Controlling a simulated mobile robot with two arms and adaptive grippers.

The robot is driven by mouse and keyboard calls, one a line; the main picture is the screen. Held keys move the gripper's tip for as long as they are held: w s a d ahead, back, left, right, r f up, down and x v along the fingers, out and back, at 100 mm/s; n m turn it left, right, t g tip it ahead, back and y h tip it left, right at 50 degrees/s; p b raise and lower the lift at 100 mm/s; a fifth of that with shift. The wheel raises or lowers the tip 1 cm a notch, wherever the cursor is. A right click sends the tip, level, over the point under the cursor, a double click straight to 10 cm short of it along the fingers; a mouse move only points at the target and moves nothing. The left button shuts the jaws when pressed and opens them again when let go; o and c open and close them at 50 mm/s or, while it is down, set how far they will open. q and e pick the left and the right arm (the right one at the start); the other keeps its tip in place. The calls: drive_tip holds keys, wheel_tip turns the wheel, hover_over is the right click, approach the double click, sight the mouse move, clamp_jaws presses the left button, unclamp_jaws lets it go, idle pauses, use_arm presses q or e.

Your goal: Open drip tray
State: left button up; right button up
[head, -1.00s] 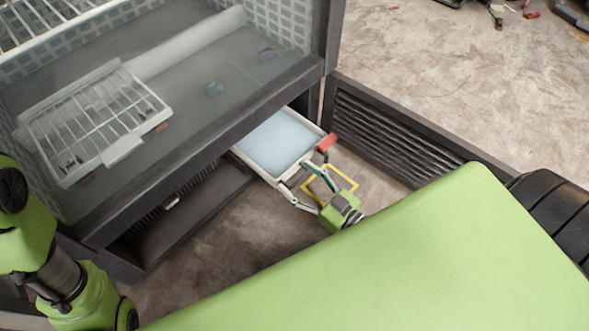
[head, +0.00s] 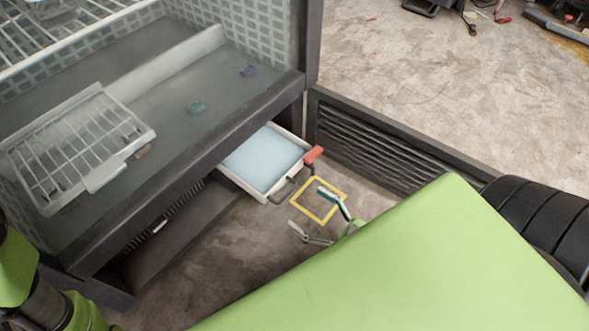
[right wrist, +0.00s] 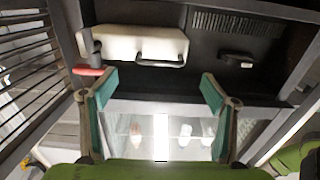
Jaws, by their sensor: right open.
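The drip tray (head: 262,160) is a white, shallow drawer with a pale blue inside. It sticks out from below the freezer's bottom ledge. A dark handle (head: 291,188) is on its front, and a red piece (head: 314,154) is at its front right corner. In the right wrist view, the tray (right wrist: 130,43) is upper left of the fingers, with its handle (right wrist: 160,63) facing me. My right gripper (head: 307,209) is open and empty, apart from the handle, in front of the tray. Its spread fingers (right wrist: 158,92) also show in the right wrist view. My left gripper is out of view.
The freezer's dark ledge (head: 200,150) overhangs the tray. A low panel with dark slats (head: 385,145) stands right of the tray. A yellow square outline (head: 338,206) marks the floor by my right gripper. A white wire rack (head: 75,150) lies inside the freezer.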

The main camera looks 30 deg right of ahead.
drive_tip(key=shift+v, duration=2.2)
